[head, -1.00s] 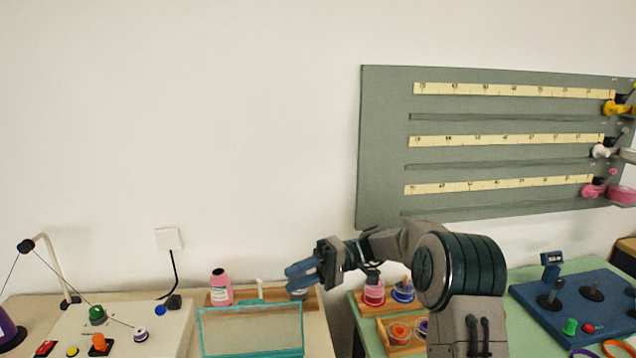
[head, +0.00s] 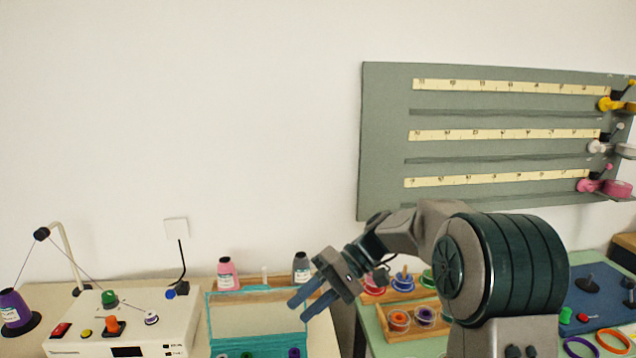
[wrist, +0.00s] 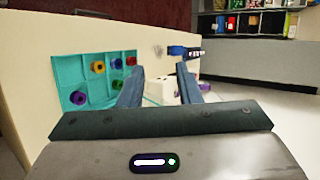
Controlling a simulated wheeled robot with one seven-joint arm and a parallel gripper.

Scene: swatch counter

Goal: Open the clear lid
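The clear lid (head: 255,318) has teal edges and appears raised at a steep tilt over the teal tray; the wooden rack behind shows through it. In the wrist view the compartments of the teal tray (wrist: 82,78) face me uncovered, with several coloured spools in them. My gripper (head: 300,309) is at the lid's right edge, fingers pointing down and left. Its fingers also show in the wrist view (wrist: 161,80), apart with nothing held between them. Whether a finger touches the lid I cannot tell. The lid's lower edge is hard to make out.
A pink bottle (head: 228,273) and a dark grey bottle (head: 301,268) stand on the rack behind the lid. A white machine (head: 130,330) with knobs is at left. Ring pegs and trays (head: 410,325) are at right, beneath my arm.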

